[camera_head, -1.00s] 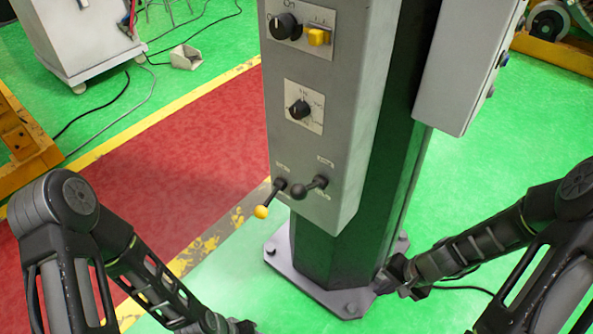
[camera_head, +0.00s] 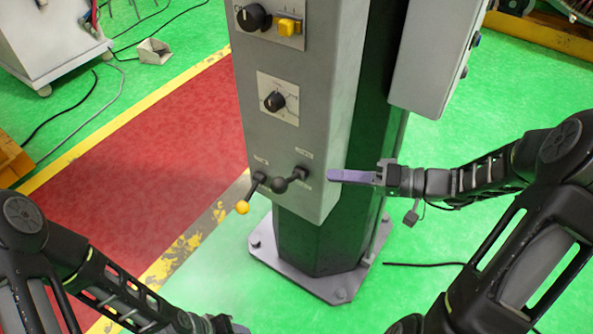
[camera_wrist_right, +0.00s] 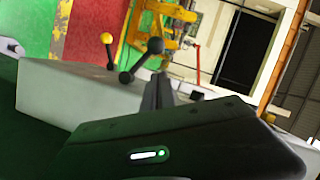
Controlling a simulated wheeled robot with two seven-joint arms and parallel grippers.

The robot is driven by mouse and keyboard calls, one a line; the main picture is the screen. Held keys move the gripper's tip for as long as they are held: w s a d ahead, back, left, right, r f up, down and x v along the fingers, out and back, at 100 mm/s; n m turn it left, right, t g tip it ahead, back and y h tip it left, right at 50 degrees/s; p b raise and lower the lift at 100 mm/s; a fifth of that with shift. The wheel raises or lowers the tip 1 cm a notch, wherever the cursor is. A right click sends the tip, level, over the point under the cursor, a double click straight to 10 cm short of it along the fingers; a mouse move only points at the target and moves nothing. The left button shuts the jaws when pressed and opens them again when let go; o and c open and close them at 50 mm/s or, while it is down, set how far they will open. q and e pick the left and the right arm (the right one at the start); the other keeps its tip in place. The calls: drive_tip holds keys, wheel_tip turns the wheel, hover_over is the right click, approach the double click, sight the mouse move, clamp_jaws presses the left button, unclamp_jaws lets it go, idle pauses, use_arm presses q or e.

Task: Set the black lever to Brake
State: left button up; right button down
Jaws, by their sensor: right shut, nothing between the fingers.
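The black lever (camera_head: 279,185) is on the lower front of the grey control box (camera_head: 268,140), its ball knob pointing left and slightly down from its pivot. Its labels are too small to read. A yellow-knobbed lever (camera_head: 243,206) sits just left of it. My right gripper (camera_head: 334,175) is shut and empty, its purple-looking fingers pointing left by the box's right edge, apart from the black lever. The right wrist view shows the closed fingers (camera_wrist_right: 157,92) near the black knob (camera_wrist_right: 156,46). My left gripper (camera_head: 228,325) is low at the bottom edge, its fingers unclear.
Above the levers are a black rotary knob (camera_head: 274,101), another black knob (camera_head: 250,17) and a yellow switch (camera_head: 289,26). The box is on a dark green column (camera_head: 325,240) with a bolted base plate. Another grey box (camera_head: 432,60) hangs at the right. Space before the levers looks clear.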

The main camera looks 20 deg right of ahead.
sight(289, 180)
drive_tip(key=p+x, duration=0.2)
drive_tip(key=x, duration=0.8)
drive_tip(key=shift+f, duration=0.1)
